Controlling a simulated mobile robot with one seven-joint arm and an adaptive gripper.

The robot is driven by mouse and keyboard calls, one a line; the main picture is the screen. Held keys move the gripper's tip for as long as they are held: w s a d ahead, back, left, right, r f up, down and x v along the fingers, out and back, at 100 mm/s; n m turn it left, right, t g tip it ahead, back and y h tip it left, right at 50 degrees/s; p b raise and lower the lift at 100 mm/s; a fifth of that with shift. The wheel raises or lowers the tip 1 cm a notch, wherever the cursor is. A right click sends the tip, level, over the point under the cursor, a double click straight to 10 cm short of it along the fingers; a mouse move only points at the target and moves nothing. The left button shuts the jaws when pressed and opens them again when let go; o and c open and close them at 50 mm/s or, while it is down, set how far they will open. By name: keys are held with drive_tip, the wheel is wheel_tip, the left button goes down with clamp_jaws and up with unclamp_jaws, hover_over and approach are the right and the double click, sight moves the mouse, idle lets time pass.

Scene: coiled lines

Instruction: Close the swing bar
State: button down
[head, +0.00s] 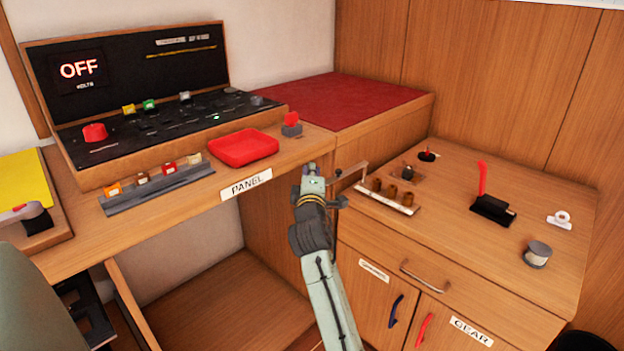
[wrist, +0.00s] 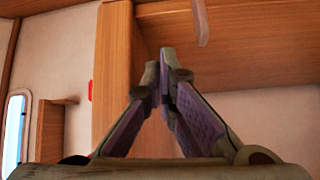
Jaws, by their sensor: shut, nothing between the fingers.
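A thin metal bar (head: 352,170), which looks like the swing bar, sticks out at an angle at the left end of a light rack (head: 400,207) with several brown holders on the gear cabinet top. Its free end points left toward my gripper, so it does not lie along the rack. My gripper (head: 312,170) is shut and empty, just left of the bar's end; I cannot tell if they touch. In the wrist view the closed fingertips (wrist: 160,62) sit below and left of a pale bar-like piece (wrist: 201,22), with a gap in the picture.
The panel desk with a red tray (head: 243,147) and a red-topped switch (head: 291,124) is to the left. A red lever (head: 482,180), a grey round knob (head: 537,254) and a small white fitting (head: 561,219) stand on the cabinet top (head: 460,240), which has bare room between.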

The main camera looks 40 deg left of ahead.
sight(328, 181)
drive_tip(key=w, duration=0.1)
drive_tip(key=w+d, duration=0.1)
drive_tip(key=w+d+p, duration=0.1)
drive_tip(key=shift+d+f, duration=0.2)
drive_tip(key=shift+f, duration=0.05)
idle(0.4)
drive_tip(key=shift+d+n+g+y, duration=0.3)
drive_tip(key=shift+d, duration=0.15)
